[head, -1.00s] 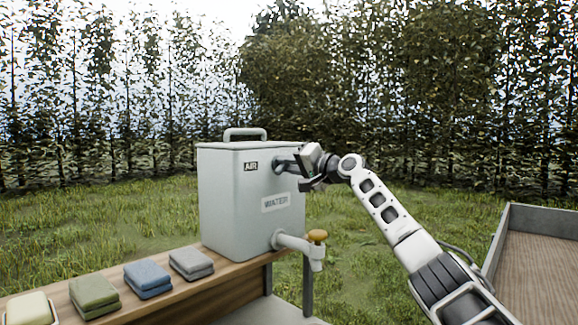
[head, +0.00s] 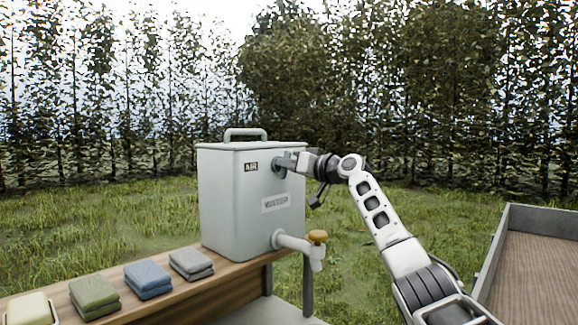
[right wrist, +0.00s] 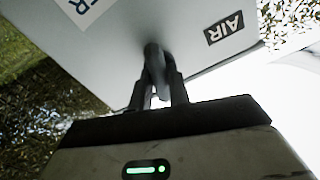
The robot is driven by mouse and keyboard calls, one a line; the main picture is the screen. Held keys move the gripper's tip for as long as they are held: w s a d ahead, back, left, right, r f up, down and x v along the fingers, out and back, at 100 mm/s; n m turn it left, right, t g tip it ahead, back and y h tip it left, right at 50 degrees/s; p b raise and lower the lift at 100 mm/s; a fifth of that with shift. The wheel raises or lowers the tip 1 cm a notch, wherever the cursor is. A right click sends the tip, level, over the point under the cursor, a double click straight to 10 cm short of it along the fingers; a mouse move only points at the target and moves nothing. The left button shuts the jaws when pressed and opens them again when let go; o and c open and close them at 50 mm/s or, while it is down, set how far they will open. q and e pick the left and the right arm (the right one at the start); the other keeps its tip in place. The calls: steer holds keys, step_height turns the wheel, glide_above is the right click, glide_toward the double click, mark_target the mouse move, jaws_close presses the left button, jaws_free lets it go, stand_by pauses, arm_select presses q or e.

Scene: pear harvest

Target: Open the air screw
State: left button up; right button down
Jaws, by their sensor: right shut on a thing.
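The grey water container (head: 228,205) stands on the wooden bench, with an AIR label (head: 251,166) near its top and a WATER label lower down. The air screw (head: 279,165) sticks out of its front face, right of the AIR label. My right gripper (head: 288,161) is at the screw and shut on it. In the right wrist view the air screw (right wrist: 154,65) sits between the two fingers of the gripper (right wrist: 158,90), beside the AIR label (right wrist: 224,28). The fingers partly hide the screw. My left gripper is not in view.
A tap (head: 298,245) with a yellow knob juts out low on the container. Folded cloths in grey (head: 191,263), blue (head: 148,279) and green (head: 94,296) lie on the bench (head: 225,286). A wooden-floored trailer bed (head: 530,265) is at right. Grass lies behind.

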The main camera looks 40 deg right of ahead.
steer(key=n, duration=0.6)
steer(key=shift+f, duration=0.1)
steer(key=c, duration=2)
jaws_free()
steer(key=shift+n+b, duration=0.3)
steer(key=shift+n, duration=1.8)
steer(key=o, duration=0.9)
